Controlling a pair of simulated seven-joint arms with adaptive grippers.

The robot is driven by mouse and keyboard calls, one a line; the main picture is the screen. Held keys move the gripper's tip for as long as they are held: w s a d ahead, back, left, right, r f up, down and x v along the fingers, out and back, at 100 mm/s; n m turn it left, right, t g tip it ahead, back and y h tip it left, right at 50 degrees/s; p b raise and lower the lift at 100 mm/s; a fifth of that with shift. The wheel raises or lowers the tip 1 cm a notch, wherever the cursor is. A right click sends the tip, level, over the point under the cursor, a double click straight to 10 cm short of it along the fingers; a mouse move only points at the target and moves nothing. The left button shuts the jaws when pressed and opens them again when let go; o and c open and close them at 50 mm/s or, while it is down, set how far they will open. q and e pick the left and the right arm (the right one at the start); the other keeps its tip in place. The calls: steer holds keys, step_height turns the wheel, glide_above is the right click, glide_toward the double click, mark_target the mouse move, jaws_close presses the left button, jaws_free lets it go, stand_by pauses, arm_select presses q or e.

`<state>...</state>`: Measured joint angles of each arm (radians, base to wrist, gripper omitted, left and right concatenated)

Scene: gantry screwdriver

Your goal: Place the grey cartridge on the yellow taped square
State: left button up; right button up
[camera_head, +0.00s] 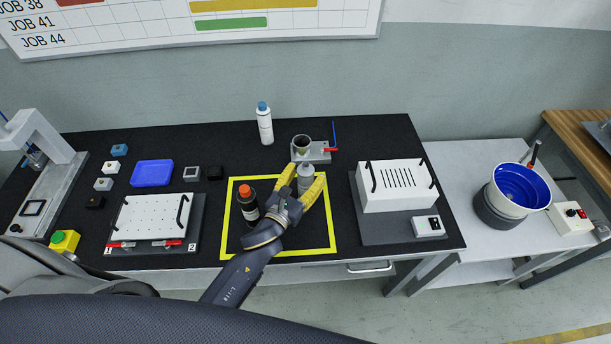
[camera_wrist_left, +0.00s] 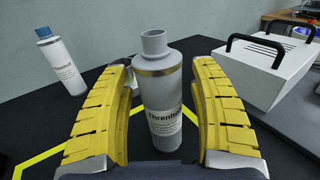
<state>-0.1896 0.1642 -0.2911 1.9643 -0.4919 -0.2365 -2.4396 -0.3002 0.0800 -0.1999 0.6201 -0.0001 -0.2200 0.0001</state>
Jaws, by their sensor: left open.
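The grey cartridge (camera_head: 306,173) is upright near the far right corner of the yellow taped square (camera_head: 332,232). In the left wrist view the cartridge (camera_wrist_left: 162,92) has a narrow neck, a gold band and a white label. My left gripper (camera_head: 304,182) is open, with one yellow finger on each side of the cartridge. The tape line runs behind the cartridge in the wrist view. My right gripper is not in view.
A dark bottle with an orange cap (camera_head: 248,204) stands inside the square, left of my arm. A metal cup fixture (camera_head: 311,152) is just behind the square. A white-bodied bottle (camera_head: 265,127) stands further back. A white handled box (camera_head: 397,187) is to the right.

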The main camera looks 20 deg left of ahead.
arm_select(q)
steer(key=shift+r, duration=0.15)
steer(key=v, duration=1.2)
steer(key=shift+s, duration=0.1)
